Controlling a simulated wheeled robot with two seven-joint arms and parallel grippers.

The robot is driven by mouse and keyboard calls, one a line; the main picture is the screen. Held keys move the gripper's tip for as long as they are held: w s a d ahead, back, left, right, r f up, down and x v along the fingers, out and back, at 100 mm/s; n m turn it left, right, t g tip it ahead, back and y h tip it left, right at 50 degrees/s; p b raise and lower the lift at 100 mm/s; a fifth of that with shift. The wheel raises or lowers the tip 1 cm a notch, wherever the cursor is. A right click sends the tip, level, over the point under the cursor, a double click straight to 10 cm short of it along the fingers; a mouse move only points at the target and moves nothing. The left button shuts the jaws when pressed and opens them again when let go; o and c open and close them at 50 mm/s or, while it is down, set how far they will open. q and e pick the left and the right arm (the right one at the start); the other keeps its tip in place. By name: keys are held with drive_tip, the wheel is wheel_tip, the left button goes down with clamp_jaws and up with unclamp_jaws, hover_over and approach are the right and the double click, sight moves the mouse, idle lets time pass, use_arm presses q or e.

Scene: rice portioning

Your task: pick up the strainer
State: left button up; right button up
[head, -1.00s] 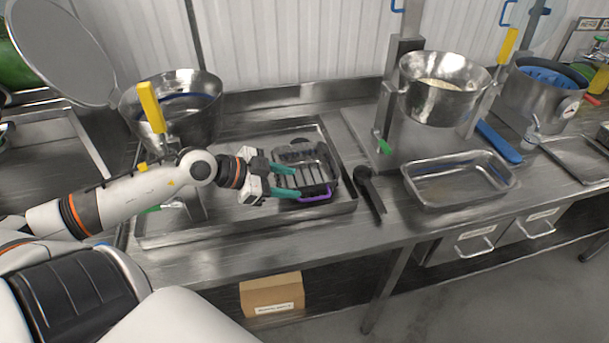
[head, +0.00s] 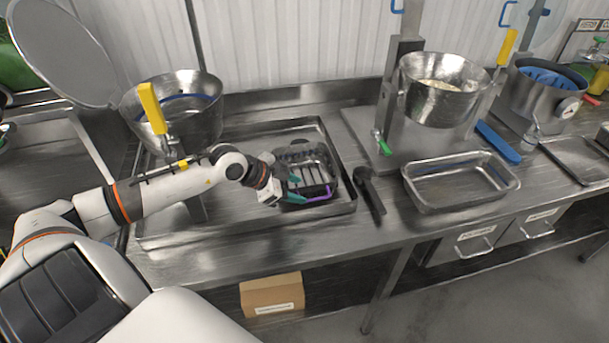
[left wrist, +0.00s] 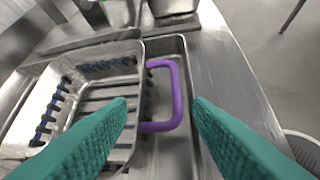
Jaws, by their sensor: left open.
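The strainer (head: 312,158) is a metal basket with slots in its base and a purple handle (head: 313,194) at its front right. It sits in the sunken tray in the middle of the counter. My left gripper (head: 284,185) is at the strainer's left front side, open and empty. In the left wrist view the two green fingers (left wrist: 160,115) stand apart, with the strainer's purple handle (left wrist: 177,95) in the gap between them, beyond the tips. I cannot tell whether a finger touches the strainer. My right gripper is not in view.
The sunken tray's rim (head: 352,205) surrounds the strainer. A black tool (head: 369,190) lies just right of it. A steel pot (head: 180,125) with a yellow lever stands behind my left arm. An empty metal pan (head: 460,200) stands to the right. The counter front is clear.

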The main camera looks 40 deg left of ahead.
sight(308, 191)
use_arm(q)
drive_tip(key=p+x, duration=0.1)
drive_tip(key=x, duration=0.4)
drive_tip(key=shift+w+d+r, duration=0.1)
drive_tip(key=shift+r, duration=0.2)
drive_tip(key=c, duration=1)
